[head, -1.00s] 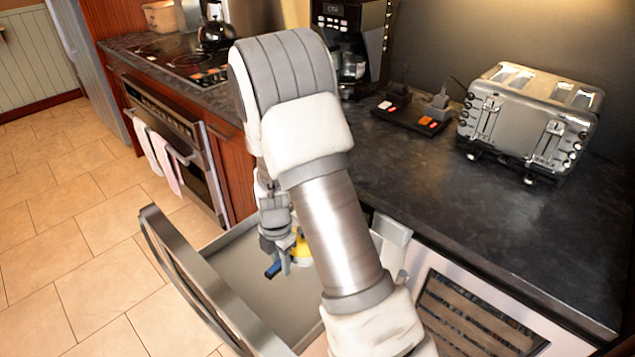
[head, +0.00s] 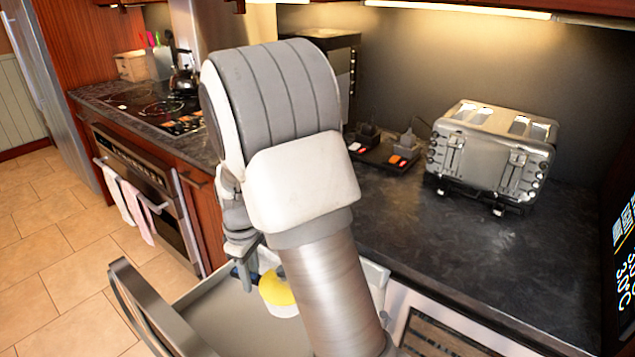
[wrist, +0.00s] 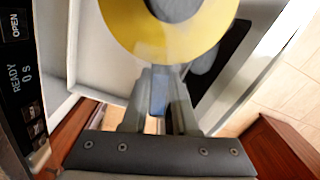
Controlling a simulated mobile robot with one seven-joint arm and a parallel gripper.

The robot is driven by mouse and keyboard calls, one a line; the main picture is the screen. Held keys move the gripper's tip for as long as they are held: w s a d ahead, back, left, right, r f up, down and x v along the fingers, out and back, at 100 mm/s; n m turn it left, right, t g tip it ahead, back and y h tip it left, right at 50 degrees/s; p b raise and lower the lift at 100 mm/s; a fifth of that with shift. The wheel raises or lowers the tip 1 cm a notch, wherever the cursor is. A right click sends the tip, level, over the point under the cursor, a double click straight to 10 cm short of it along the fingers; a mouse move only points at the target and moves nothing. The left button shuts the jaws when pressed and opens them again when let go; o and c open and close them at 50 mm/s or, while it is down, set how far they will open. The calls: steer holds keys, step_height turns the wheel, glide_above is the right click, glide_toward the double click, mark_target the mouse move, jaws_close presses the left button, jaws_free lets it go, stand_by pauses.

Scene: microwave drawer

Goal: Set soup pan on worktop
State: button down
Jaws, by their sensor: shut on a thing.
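The soup pan (head: 279,294), yellow inside with a pale outer wall, is held above the open drawer (head: 222,322). In the wrist view the yellow pan (wrist: 120,22) fills the top middle, and its blue handle (wrist: 158,100) lies between the fingers. My gripper (wrist: 158,92) is shut on that handle. In the head view my gripper (head: 243,268) is partly hidden behind my arm, and the arm covers part of the pan. The worktop (head: 450,240) is the dark stone counter to the right of the drawer.
A steel toaster (head: 495,155) stands on the worktop, with a small dark switch unit (head: 385,148) to its left. A coffee machine is mostly hidden behind my arm. The worktop in front of the toaster is clear. A kettle (head: 183,82) sits on the cooktop at the left.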

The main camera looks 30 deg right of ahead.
steer(key=shift+w+d+r+m, duration=0.1)
steer(key=shift+d+r+m, duration=0.1)
steer(key=shift+r+m, duration=0.7)
steer(key=w+d+r+n+p, duration=0.5)
steer(key=d+r+n+p, duration=0.35)
steer(key=d, duration=0.55)
steer(key=w+d+r+n+p, duration=0.4)
steer(key=d+r+n+p, duration=0.5)
steer(key=d, duration=0.5)
steer(key=shift+m, duration=0.55)
steer(key=w+a+f, duration=0.2)
steer(key=w, duration=0.1)
steer(key=w+a+f, duration=0.2)
steer(key=a, duration=0.1)
steer(key=w+a+f, duration=0.2)
steer(key=w, duration=0.1)
steer(key=shift+w+a+f, duration=0.15)
steer(key=shift+w+a, duration=0.1)
steer(key=shift+w, duration=0.05)
step_height(320, 180, down, 3)
steer(key=shift+a+f+p, duration=0.1)
steer(key=shift+f+p, duration=0.05)
steer(key=shift+p, duration=0.5)
steer(key=shift+f, duration=0.35)
steer(key=shift+f, duration=0.1)
